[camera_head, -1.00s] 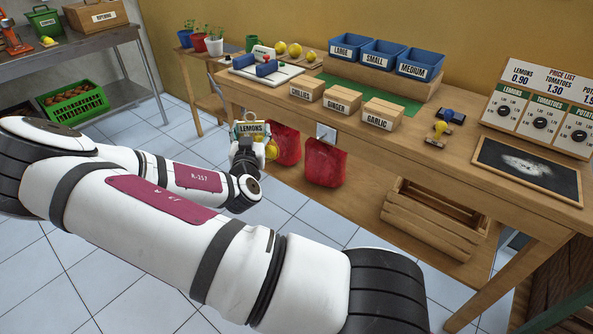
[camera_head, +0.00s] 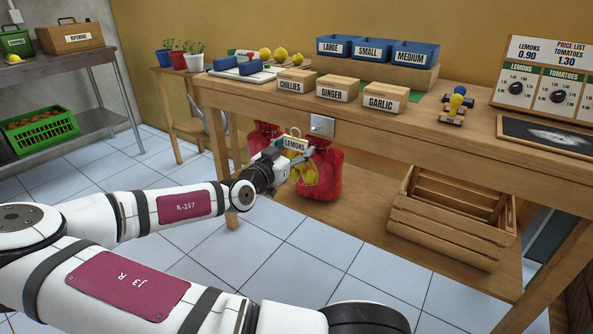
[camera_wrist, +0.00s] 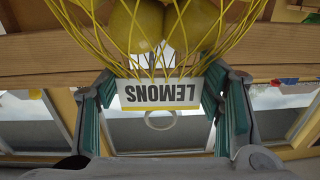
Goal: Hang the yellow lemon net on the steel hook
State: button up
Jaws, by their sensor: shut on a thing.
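The yellow lemon net (camera_head: 303,173) hangs from my gripper (camera_head: 284,153) below the table's front edge, in front of a red bag. Its white LEMONS tag (camera_head: 294,144) has a pale ring on its edge, upright above the tag. In the wrist view the net (camera_wrist: 150,30) and the upside-down tag (camera_wrist: 160,93) show, with the ring (camera_wrist: 160,120) free between the fingers. My gripper is shut on the tag's sides. A steel plate (camera_head: 322,124) sits on the table front, just right of and above the ring, apart from it; its hook prong cannot be made out.
Two red bags, one left (camera_head: 263,132) and one right (camera_head: 328,178), hang under the wooden table front (camera_head: 420,138). The right bag is directly behind the net. A wooden crate (camera_head: 452,220) stands on the lower shelf at right. Floor in front is clear.

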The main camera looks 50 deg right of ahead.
jog(key=shift+s+d+f+g+b, duration=0.3)
jog(key=shift+s+f+g+b, duration=0.15)
jog(key=shift+f+b, duration=0.2)
jog(key=shift+m, duration=0.3)
jog(key=shift+w+d+f, duration=0.1)
jog(key=shift+d, duration=1.3)
jog(key=shift+w+d+f, duration=0.15)
jog(key=shift+d, duration=1.25)
jog(key=shift+w+d+f, duration=0.1)
jog(key=shift+d, duration=1.3)
jog(key=shift+d+f+b, duration=0.5)
jog(key=shift+d, duration=0.15)
jog(key=o, duration=1.9)
jog(key=shift+o, duration=0.2)
jog(key=shift+f, duration=0.1)
